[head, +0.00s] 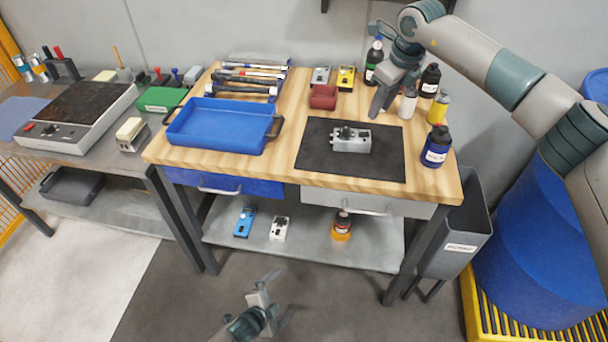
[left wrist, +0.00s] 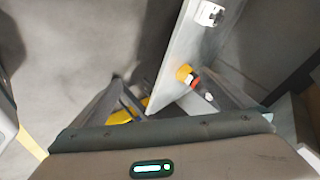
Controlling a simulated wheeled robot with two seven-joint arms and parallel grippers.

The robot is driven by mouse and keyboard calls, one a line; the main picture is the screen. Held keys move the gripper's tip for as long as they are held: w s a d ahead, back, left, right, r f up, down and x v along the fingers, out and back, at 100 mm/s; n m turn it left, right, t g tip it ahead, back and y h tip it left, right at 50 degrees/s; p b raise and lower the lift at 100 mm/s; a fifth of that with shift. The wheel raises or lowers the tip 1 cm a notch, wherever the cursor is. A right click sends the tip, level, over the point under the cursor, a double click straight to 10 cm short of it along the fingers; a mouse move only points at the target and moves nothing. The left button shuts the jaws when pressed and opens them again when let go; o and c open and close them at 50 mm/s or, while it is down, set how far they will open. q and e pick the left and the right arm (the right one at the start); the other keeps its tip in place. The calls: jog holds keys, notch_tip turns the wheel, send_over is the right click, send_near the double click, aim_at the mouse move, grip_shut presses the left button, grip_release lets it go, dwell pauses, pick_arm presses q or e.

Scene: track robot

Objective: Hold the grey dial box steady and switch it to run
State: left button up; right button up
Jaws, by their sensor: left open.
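The grey dial box (head: 352,145) sits on the black mat (head: 310,155) on the wooden workbench, with a dark knob on its top. The dial's setting is too small to read. My left gripper (head: 265,297) is open and empty, low in front of the bench and well away from the box. Its spread fingers also show in the left wrist view (left wrist: 162,88), facing the lower shelf. My right gripper (head: 384,104) hangs over the bench's back right, behind the box and apart from it, close to the bottles. Whether its fingers are open is unclear.
A blue tray (head: 215,143) stands left of the mat. A red bin (head: 323,97), yellow box (head: 346,77) and hammers (head: 245,88) lie behind. Several bottles, including a blue one (head: 436,146), line the right side. The lower shelf (head: 375,243) holds small boxes and an orange bottle (head: 342,225).

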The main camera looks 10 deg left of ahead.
aim_at(348, 135)
pick_arm(q)
jog(key=w+d+r+m+t+h, duration=0.1)
jog(key=w+d+r+m, duration=0.1)
jog(key=w+r+m, duration=0.35)
jog(key=w+d+r+m+t+h, duration=0.1)
jog(key=w+d+r+m, duration=0.15)
jog(key=r, duration=0.65)
jog(key=w+d+r+m+t+h, duration=0.1)
jog(key=w+d+r+m, duration=0.25)
jog(key=r, duration=0.35)
jog(key=s+d+r+m+t+h, duration=0.1)
jog(key=d+r+m+h, duration=0.1)
jog(key=r+m, duration=0.55)
jog(key=d+r+m+h, duration=0.2)
jog(key=d+r+m, duration=0.15)
jog(key=r, duration=0.65)
jog(key=w+a+m, duration=0.1)
jog(key=a, duration=0.2)
jog(key=w+a+r+m+t+y, duration=0.1)
jog(key=a+m, duration=0.1)
jog(key=a, duration=0.1)
jog(key=w+a+r+m+t, duration=0.1)
jog(key=w+a, duration=0.1)
jog(key=shift+a+m+y, duration=0.25)
jog(key=shift+a+y, duration=0.15)
jog(key=shift+w, duration=0.1)
jog(key=x, duration=1.7)
jog(key=shift+w+d+r, duration=0.1)
jog(key=shift+d+r, duration=0.05)
jog(key=shift+c, duration=0.6)
